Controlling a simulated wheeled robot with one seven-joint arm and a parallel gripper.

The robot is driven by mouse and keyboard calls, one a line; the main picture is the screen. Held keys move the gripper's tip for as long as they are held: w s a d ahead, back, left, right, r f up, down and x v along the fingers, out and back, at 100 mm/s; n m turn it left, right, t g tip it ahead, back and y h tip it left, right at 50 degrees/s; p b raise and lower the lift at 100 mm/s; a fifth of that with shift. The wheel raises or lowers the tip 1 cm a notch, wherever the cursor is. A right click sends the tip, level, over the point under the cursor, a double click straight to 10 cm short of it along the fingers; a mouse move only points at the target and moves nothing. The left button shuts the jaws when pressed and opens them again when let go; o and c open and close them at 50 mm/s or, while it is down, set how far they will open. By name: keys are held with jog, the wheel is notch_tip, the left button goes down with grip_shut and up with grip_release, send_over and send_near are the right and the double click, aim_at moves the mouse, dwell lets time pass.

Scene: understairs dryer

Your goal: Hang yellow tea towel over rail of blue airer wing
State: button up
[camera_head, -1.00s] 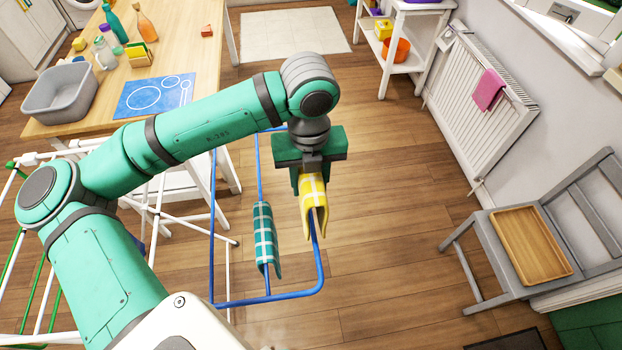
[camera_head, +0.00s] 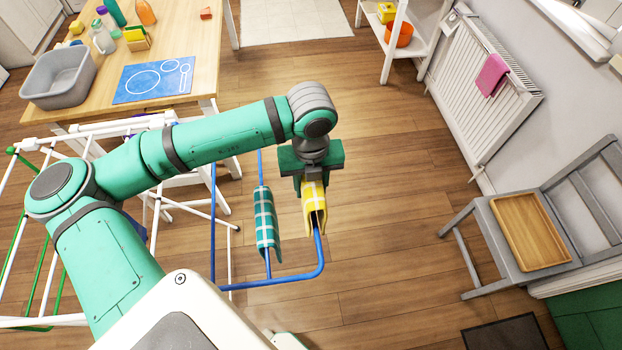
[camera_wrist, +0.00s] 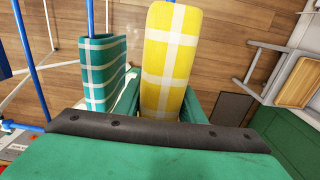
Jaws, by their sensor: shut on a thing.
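The yellow checked tea towel (camera_head: 314,203) is folded over the outer right rail of the blue airer wing (camera_head: 319,252), with its sides hanging down. My gripper (camera_head: 312,182) is above it and shut on its top. In the wrist view the yellow towel (camera_wrist: 170,55) stretches out in front of my gripper (camera_wrist: 160,112). A teal checked towel (camera_head: 266,222) hangs over the blue rail just to the left, apart from the yellow one. It also shows in the wrist view (camera_wrist: 104,72). The far part of the wing is hidden behind my arm.
The white airer frame (camera_head: 95,133) stands at the left, beside a wooden table (camera_head: 190,60) holding a grey basin (camera_head: 58,78). A grey chair with a wooden tray (camera_head: 530,232) is at the right, near a radiator (camera_head: 480,75). The floor between is clear.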

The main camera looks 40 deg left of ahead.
jog(key=shift+f, duration=2.55)
notch_tip(320, 180, down, 2)
jog(key=shift+s+f, duration=0.1)
jog(key=shift+s, duration=0.05)
jog(key=shift+f, duration=1.3)
jog(key=o, duration=1.2)
jog(key=shift+w, duration=0.2)
notch_tip(320, 180, up, 11)
jog(key=shift+f, duration=0.1)
